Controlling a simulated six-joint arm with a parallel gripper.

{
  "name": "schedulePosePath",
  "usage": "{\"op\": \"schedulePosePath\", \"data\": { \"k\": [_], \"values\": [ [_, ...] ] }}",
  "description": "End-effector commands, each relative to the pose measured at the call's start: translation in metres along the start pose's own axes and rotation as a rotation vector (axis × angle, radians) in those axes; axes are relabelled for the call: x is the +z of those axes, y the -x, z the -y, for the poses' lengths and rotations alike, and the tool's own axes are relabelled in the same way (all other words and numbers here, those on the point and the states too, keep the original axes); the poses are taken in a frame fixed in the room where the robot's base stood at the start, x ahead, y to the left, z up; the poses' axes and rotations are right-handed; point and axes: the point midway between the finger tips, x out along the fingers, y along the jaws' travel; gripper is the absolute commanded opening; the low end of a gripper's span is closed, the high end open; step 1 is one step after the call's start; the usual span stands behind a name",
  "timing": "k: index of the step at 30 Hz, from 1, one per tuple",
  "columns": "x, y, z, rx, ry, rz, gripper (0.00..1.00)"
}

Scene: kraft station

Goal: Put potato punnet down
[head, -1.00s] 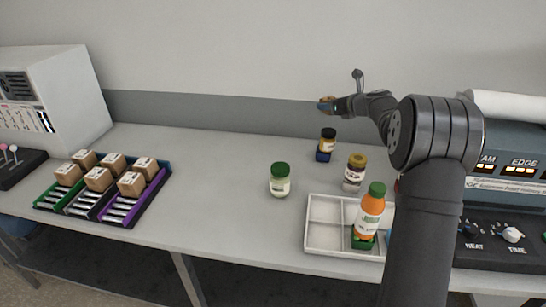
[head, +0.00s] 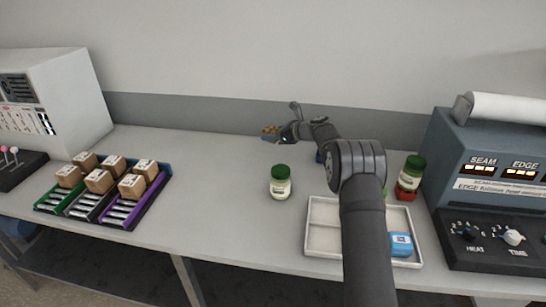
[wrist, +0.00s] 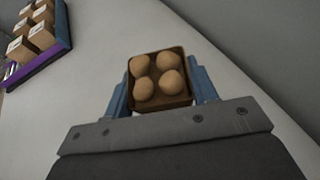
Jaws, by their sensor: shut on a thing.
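The potato punnet (wrist: 140,102) is a small brown open box with several round tan potatoes in it. My gripper (wrist: 160,92) is shut on it, with one blue finger on each side in the wrist view. In the head view the punnet (head: 271,132) is at the back of the table near the wall, partly hidden by my gripper (head: 283,137). It looks level. I cannot tell whether its bottom touches the table.
A green-lidded jar (head: 280,184) stands in front of the punnet. A white divided tray (head: 322,253) holds a blue item (head: 400,244). A rack of brown boxes (head: 150,205) is at the left, a sealing machine (head: 490,190) at the right. The back middle of the table is clear.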

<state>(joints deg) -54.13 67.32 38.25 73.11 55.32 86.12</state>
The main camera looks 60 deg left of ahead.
Motion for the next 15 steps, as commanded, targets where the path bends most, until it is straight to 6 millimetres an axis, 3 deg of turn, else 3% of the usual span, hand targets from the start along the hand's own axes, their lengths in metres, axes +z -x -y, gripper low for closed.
{"op": "schedulePosePath", "data": {
  "k": [6,15],
  "values": [
    [-0.037,-0.015,-0.001,0.001,-0.002,-0.002,0.23],
    [-0.065,-0.026,0.0,0.0,-0.004,-0.002,0.23]
  ]
}}
